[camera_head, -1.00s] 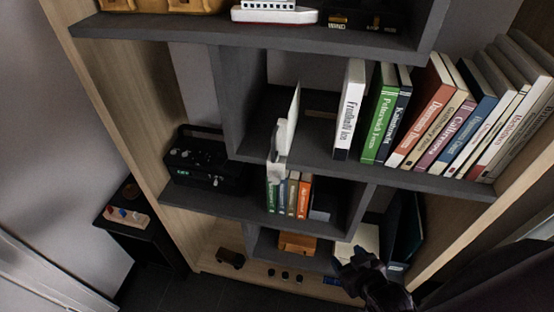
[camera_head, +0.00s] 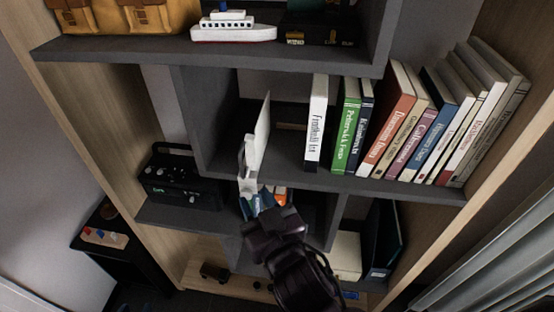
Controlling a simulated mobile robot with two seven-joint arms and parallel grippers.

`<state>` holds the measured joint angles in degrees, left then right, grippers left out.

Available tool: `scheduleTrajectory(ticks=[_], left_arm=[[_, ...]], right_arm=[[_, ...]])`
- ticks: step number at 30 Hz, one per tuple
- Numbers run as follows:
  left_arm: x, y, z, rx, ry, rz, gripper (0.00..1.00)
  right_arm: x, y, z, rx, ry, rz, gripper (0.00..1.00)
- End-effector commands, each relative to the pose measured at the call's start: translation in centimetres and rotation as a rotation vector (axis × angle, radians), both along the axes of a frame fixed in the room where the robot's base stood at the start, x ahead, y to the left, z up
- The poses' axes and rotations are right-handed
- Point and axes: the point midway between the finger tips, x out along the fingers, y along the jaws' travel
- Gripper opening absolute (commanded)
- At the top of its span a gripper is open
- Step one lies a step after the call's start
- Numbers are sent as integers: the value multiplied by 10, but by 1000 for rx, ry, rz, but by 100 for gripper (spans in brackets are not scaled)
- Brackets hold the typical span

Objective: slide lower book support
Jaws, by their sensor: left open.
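A white book support (camera_head: 251,165) stands upright at the left of the middle shelf, at its front edge, apart from the book row. In the compartment below, colourful books (camera_head: 265,198) show only in part. My left gripper (camera_head: 270,222) is in front of that compartment, below and right of the white support. It covers most of the lower books and whatever stands beside them, so I cannot see a support there or tell whether I touch anything. The left jaws are open. My right gripper is not in view.
A book row (camera_head: 395,125) fills the right of the middle shelf (camera_head: 300,180). A black device (camera_head: 180,180) stands left of the lower compartment. A white box (camera_head: 346,255) and dark binder (camera_head: 384,238) are at lower right. A toy ship (camera_head: 234,27) is on the top shelf.

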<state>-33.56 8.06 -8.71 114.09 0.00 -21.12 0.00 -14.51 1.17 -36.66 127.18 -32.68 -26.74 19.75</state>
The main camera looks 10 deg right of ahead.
Motion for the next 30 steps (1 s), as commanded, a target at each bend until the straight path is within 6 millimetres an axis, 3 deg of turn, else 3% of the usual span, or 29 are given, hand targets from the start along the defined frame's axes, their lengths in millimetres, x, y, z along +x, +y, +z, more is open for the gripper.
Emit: scheduleTrajectory(ticks=[11,24,30], left_arm=[[-12,4,-5,2,23,8,43],[-8,3,4,3,15,6,43],[-6,3,7,2,11,4,43]], right_arm=[[13,-2,2,58,18,-31,32],[76,16,2,58,19,-31,32],[96,21,2,57,19,-31,32]])
